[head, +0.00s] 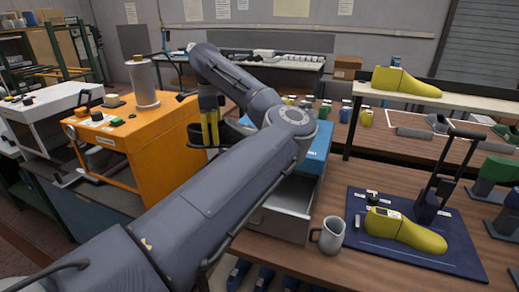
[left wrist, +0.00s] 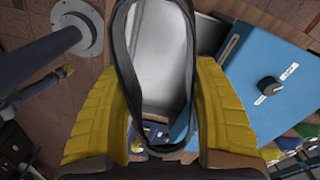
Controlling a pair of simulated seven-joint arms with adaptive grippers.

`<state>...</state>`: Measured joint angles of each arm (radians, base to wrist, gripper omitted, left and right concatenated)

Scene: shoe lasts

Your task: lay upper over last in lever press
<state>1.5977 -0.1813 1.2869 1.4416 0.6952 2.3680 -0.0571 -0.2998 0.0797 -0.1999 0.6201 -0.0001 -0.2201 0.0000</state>
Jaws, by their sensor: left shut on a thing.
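My left gripper (head: 209,135), with yellow fingers pointing down, hangs between the orange machine and the blue cabinet. It is shut on a dark upper (left wrist: 120,70), which shows in the left wrist view as a thin open loop between the yellow fingers (left wrist: 160,120). In the head view the upper (head: 234,134) is a dark shape partly hidden by the fingers and arm. The lever press (head: 428,205) stands at the right on a dark blue base, its black lever raised. A yellow last (head: 410,232) lies in it, toe to the right, bare on top. My right gripper is not in view.
A grey mug (head: 329,236) stands left of the press base. The blue cabinet (head: 313,150) has an open drawer (head: 284,207). Another yellow last (head: 405,82) rests on the raised shelf. Green-topped stands (head: 493,178) are right of the press. The orange machine (head: 130,140) is left.

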